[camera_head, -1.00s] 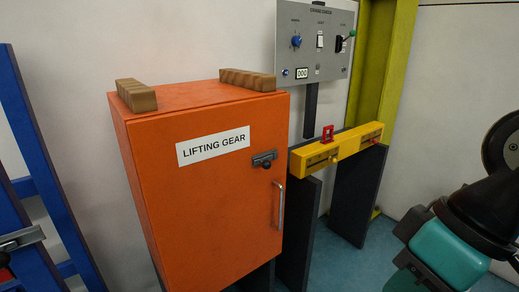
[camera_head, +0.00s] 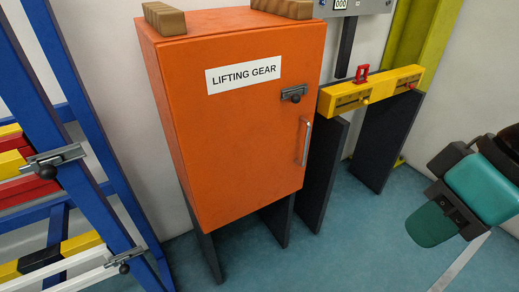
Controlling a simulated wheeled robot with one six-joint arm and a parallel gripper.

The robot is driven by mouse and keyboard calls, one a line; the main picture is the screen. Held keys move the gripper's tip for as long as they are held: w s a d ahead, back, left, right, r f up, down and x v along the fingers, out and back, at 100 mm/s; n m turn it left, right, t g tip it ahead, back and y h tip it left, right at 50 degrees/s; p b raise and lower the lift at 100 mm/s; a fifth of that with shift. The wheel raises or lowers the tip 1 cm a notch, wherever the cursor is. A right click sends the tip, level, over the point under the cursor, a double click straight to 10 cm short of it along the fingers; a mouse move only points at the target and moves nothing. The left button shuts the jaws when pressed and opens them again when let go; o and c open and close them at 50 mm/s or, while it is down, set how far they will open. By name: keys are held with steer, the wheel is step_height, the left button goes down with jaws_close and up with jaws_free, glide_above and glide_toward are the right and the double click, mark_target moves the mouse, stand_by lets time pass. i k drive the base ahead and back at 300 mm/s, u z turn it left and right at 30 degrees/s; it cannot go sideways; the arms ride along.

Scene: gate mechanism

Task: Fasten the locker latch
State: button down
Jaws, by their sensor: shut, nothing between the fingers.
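The orange locker (camera_head: 235,140) stands against the wall with a white "LIFTING GEAR" label on its front. Its door looks shut. The locker latch (camera_head: 293,93) is a small dark grey slide bolt with a dark round knob, mounted high near the right side of the front. I cannot tell whether its bolt is engaged. A vertical metal handle (camera_head: 307,141) is below and right of the latch.
A blue rack (camera_head: 85,165) with similar bolts stands at the left. Wooden blocks (camera_head: 164,18) lie on the locker. A yellow bar (camera_head: 378,88) with a red piece (camera_head: 362,73) sits on dark posts to the right. The blue floor (camera_head: 340,245) in front is clear.

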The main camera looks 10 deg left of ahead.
mark_target(296, 98)
steer(key=z, duration=0.45)
steer(key=i, duration=0.45)
steer(key=u, duration=1.7)
